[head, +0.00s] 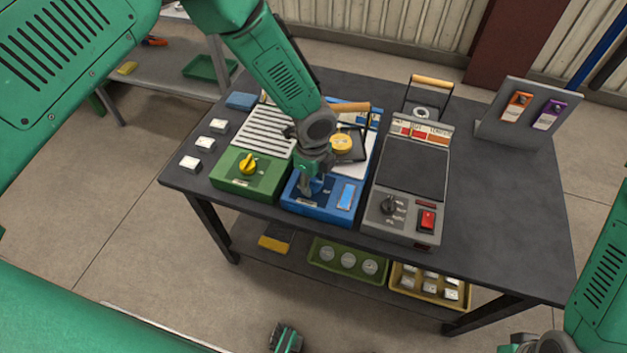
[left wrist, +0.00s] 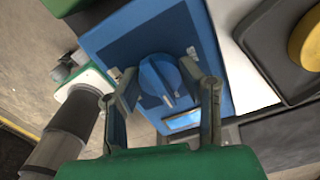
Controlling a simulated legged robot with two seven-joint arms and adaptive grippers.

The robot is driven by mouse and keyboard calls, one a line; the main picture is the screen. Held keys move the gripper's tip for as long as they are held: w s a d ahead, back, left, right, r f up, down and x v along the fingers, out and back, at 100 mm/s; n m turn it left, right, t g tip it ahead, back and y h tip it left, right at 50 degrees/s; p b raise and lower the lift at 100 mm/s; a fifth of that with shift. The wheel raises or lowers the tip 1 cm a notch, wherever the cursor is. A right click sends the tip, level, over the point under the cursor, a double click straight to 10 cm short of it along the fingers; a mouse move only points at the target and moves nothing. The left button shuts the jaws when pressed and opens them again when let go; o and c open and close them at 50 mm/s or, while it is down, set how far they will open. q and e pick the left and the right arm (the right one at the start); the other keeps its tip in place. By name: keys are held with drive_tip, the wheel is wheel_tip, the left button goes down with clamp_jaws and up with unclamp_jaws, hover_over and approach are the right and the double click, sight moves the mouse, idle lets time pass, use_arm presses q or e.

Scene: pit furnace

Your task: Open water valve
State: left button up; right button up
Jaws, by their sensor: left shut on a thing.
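A blue unit (head: 318,211) stands at the front of the dark table, between a green unit and a grey one. My left gripper (head: 314,187) points down over its front part and hides much of its dial. In the left wrist view, a round blue knob (left wrist: 161,76) with a raised bar sits on the blue face. The two fingers of my left gripper (left wrist: 162,92) are on either side of the knob, shut on it. White marks show beside the knob.
The green unit (head: 243,183) with a yellow knob is close on the left. The grey unit (head: 402,203) with a black knob and red switch is close on the right. A wooden-handled pan (head: 349,143) stands behind.

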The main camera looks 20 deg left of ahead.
use_arm(q)
drive_tip(key=shift+w+r, duration=0.2)
drive_tip(key=shift+w, duration=0.1)
drive_tip(key=o, duration=0.9)
drive_tip(key=shift+o, duration=1.2)
drive_tip(key=shift+s+f, duration=0.1)
wheel_tip(320, 180, up, 12)
drive_tip(key=shift+f, duration=0.1)
